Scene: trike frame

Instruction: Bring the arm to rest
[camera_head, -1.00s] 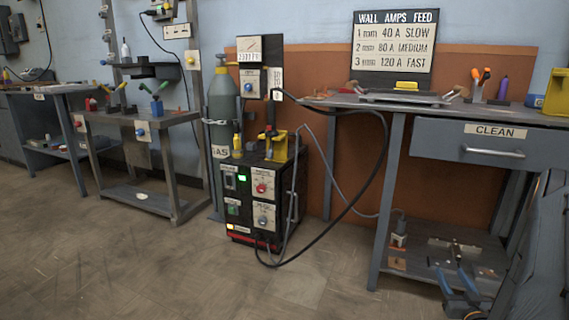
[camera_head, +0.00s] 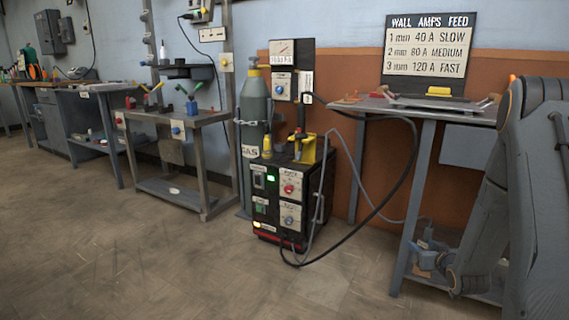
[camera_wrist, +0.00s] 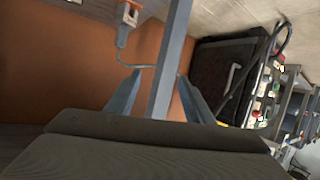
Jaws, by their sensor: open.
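My gripper (camera_wrist: 158,78) is open and shows nothing held between its two blue-grey fingers in the wrist view. A grey bench leg shows behind the gap between the fingers; I cannot tell how far off it is. In the head view my arm is folded downward at the right, in front of the workbench (camera_head: 374,105). There the gripper (camera_head: 424,258) hangs low near the bench's front leg and lower shelf. Whether it touches either cannot be told. My arm hides most of the bench's drawer and right side.
A black welding machine (camera_head: 258,208) with a looping cable stands left of the bench, by a grey gas cylinder (camera_head: 254,112). A small metal rack (camera_head: 205,175) stands further left. The floor (camera_head: 150,255) in front is clear.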

